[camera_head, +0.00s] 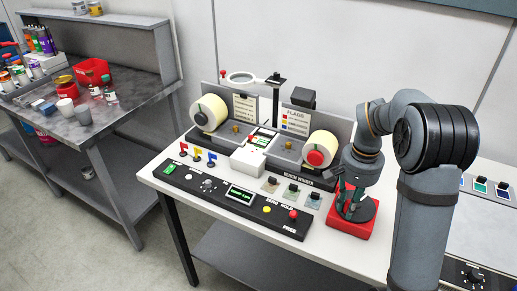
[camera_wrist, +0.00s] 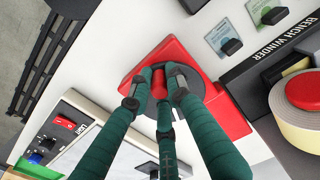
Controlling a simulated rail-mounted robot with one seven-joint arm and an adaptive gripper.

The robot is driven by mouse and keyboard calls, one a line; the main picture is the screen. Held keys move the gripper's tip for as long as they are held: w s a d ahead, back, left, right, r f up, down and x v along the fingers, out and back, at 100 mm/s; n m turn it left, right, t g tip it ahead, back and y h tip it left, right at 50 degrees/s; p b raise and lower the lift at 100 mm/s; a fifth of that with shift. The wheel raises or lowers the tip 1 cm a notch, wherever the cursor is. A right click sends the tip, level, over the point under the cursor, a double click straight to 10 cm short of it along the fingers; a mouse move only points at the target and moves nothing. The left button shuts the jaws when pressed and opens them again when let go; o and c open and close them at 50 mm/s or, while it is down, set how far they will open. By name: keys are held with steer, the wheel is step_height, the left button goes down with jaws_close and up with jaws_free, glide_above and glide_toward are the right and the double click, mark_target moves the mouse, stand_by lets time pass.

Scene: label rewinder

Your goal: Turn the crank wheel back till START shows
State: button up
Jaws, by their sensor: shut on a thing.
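The crank wheel is a dark disc (camera_wrist: 207,84) on a red base (camera_wrist: 232,118), at the right of the bench winder; the base also shows in the head view (camera_head: 350,229). My gripper (camera_wrist: 158,88) has dark green fingers and is closed around the wheel's red handle knob (camera_wrist: 158,80). In the head view my gripper (camera_head: 352,203) hides most of the wheel. The bench winder (camera_head: 270,168) carries a cream label roll at left (camera_head: 209,113) and one with a red hub at right (camera_head: 320,150). A small label window (camera_head: 262,140) lies between them; its text is unreadable.
A black control panel (camera_head: 225,200) with a green-lit display (camera_head: 241,195) lies along the table's front. Small switch plates (camera_head: 290,193) stand close to the left of the red base. A grey side bench (camera_head: 100,110) with bins and bottles is at left.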

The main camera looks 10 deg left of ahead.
steer(key=shift+s+d, duration=0.4)
steer(key=shift+d, duration=0.3)
steer(key=shift+w, duration=0.1)
steer(key=o, duration=0.9)
step_height(320, 180, up, 9)
steer(key=p, duration=0.8)
